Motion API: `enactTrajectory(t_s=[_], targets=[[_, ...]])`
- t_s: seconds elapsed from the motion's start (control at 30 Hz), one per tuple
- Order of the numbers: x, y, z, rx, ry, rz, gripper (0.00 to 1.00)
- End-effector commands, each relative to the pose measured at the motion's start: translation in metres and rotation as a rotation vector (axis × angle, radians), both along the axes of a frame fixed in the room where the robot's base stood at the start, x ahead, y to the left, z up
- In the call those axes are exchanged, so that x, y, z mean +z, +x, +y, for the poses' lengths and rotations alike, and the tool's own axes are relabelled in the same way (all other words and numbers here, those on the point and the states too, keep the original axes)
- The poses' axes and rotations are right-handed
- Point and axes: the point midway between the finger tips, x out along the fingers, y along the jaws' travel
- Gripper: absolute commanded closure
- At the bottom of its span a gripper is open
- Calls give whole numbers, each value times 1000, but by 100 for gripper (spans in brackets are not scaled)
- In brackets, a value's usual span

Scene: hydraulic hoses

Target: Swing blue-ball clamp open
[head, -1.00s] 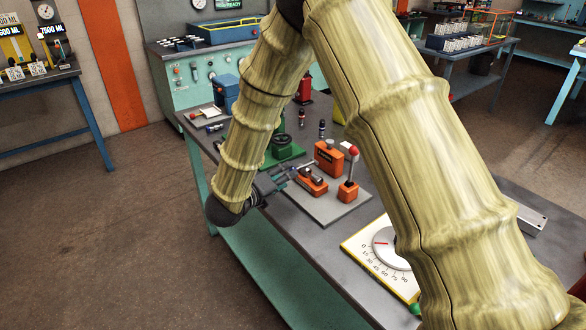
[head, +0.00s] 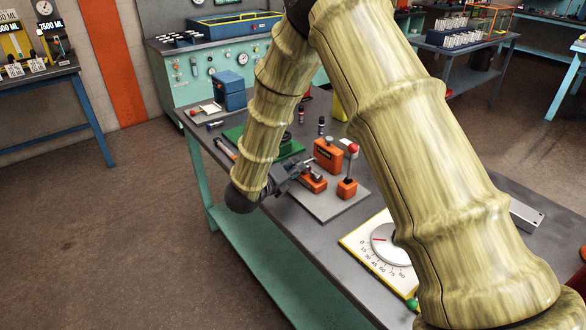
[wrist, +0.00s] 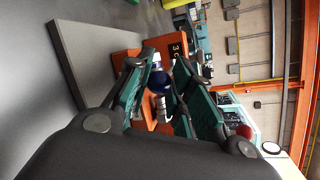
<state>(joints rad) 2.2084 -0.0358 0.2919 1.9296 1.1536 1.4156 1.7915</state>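My gripper (head: 300,172) is at the left side of an orange clamp fixture (head: 314,185) on a grey plate (head: 325,207). In the wrist view, my gripper's two teal-padded fingers (wrist: 164,90) stand apart, one on each side of a dark blue ball (wrist: 158,83). The ball appears between the fingers; I cannot tell whether either finger touches it. Orange fixture parts (wrist: 128,62) lie behind the fingers. The blue ball and most of the clamp's arm are hidden by my gripper in the head view.
An orange block (head: 327,153) stands behind the clamp. A red-ball lever on an orange base (head: 347,189) stands close to its right. A dial board (head: 372,258) lies nearer the front. Small bottles (head: 321,125) and a blue box (head: 229,94) stand farther back on the bench.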

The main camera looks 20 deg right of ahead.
Motion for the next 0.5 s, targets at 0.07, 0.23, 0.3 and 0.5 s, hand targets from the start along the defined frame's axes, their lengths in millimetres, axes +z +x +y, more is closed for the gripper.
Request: enactTrajectory(t_s=[0.07, 0.23, 0.3, 0.5], targets=[[-1, 0, 1, 1, 1, 1, 100], [-1, 0, 1, 2, 2, 2, 100], [-1, 0, 1, 2, 2, 2, 100], [-1, 0, 1, 2, 16, 8, 100]])
